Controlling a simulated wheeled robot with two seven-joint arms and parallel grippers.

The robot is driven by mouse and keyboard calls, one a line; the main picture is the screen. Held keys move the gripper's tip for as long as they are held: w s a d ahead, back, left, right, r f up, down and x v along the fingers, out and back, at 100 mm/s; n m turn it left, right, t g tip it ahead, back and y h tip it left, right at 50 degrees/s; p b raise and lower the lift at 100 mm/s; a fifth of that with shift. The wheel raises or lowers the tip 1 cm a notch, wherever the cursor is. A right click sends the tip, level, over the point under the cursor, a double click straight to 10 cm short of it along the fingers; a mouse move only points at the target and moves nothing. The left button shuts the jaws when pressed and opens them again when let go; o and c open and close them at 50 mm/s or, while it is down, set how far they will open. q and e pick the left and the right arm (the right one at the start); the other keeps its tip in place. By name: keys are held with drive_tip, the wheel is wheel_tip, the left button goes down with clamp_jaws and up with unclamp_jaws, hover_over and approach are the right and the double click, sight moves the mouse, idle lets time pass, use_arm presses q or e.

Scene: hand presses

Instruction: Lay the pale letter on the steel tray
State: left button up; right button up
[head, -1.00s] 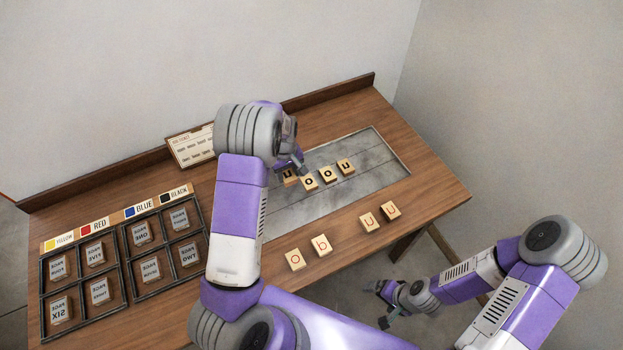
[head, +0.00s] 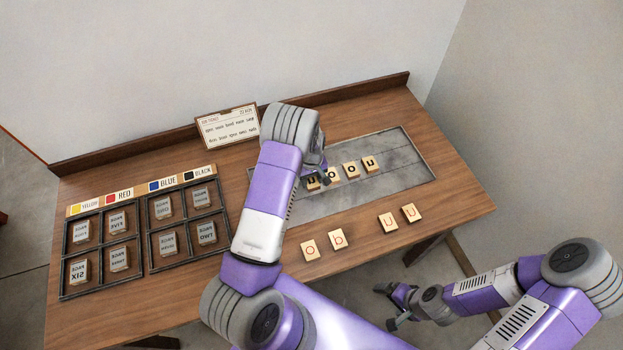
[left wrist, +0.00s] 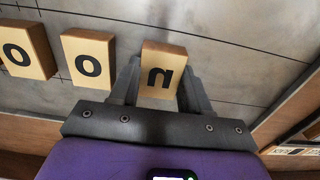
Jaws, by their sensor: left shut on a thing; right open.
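My left gripper (head: 318,178) is shut on a pale wooden letter block (head: 312,184) at the left end of a row on the steel tray (head: 405,178). In the left wrist view the held block (left wrist: 162,70) sits between both fingers (left wrist: 158,90), its black letter looking like an "n". It is over the tray surface; I cannot tell whether it touches. Beside it stand two "o" blocks (head: 334,172) (head: 350,170) and a "u" block (head: 370,164), all black-lettered. My right gripper (head: 388,305) is open and empty, off the table's front edge.
Several red-lettered blocks lie on the wooden table in front of the tray, among them an "o" (head: 310,248) and a "u" (head: 409,213). A dark type case (head: 143,246) with labelled blocks is at left. A printed card (head: 228,127) leans at the back. The tray's right part is bare.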

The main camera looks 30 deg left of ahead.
sight(312, 181)
use_arm(q)
drive_tip(key=o, duration=1)
drive_tip(key=shift+f, duration=0.15)
drive_tip(key=shift+o, duration=0.2)
drive_tip(key=shift+r, duration=0.6)
wheel_tip(312, 181, up, 11)
drive_tip(key=shift+r+p, duration=0.15)
drive_tip(key=shift+p, duration=0.2)
